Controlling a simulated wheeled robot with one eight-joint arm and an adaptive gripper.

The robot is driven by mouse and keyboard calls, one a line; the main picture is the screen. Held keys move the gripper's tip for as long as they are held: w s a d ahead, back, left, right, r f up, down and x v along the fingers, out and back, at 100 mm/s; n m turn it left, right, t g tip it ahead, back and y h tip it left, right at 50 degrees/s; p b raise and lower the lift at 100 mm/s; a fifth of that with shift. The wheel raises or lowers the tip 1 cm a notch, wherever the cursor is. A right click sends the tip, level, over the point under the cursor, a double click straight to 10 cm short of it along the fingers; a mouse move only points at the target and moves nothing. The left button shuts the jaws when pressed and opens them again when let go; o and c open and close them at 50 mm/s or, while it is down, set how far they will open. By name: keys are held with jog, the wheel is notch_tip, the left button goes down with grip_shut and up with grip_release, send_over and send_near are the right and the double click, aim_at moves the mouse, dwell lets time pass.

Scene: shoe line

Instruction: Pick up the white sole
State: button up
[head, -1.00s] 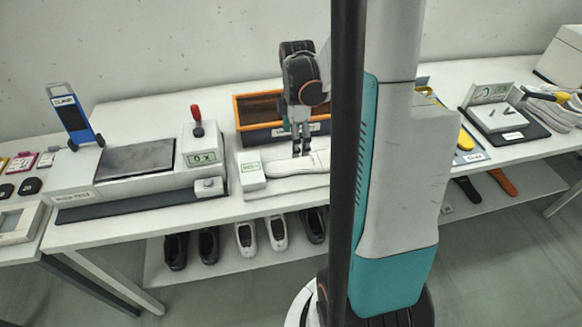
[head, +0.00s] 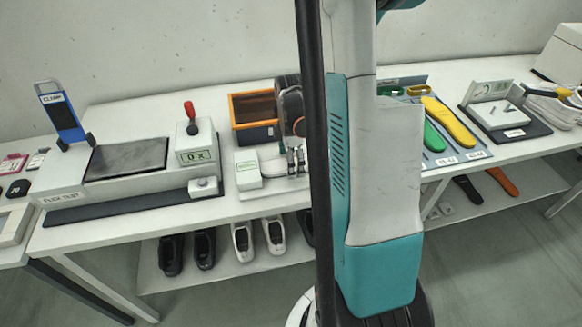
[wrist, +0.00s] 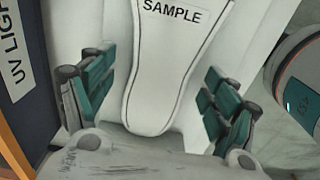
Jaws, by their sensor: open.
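In the wrist view the white sole (wrist: 160,65), marked SAMPLE, lies on a white surface with its rounded end toward my wrist. My gripper (wrist: 158,88) is open, with one teal-padded finger on each side of the sole and visible gaps between. There the sole is mostly hidden behind my gripper and the dark pole.
An orange-rimmed bin (head: 254,133) stands behind the gripper; its UV LIGHT side (wrist: 22,60) is close in the wrist view. A flex-test machine (head: 127,160) is at left. Green and yellow insoles (head: 449,122) lie on a board at right. Several shoes stand on the shelf below.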

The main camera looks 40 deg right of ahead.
jog(key=c, duration=1.3)
jog(key=shift+r, duration=0.1)
notch_tip(320, 180, up, 20)
jog(key=p, duration=0.6)
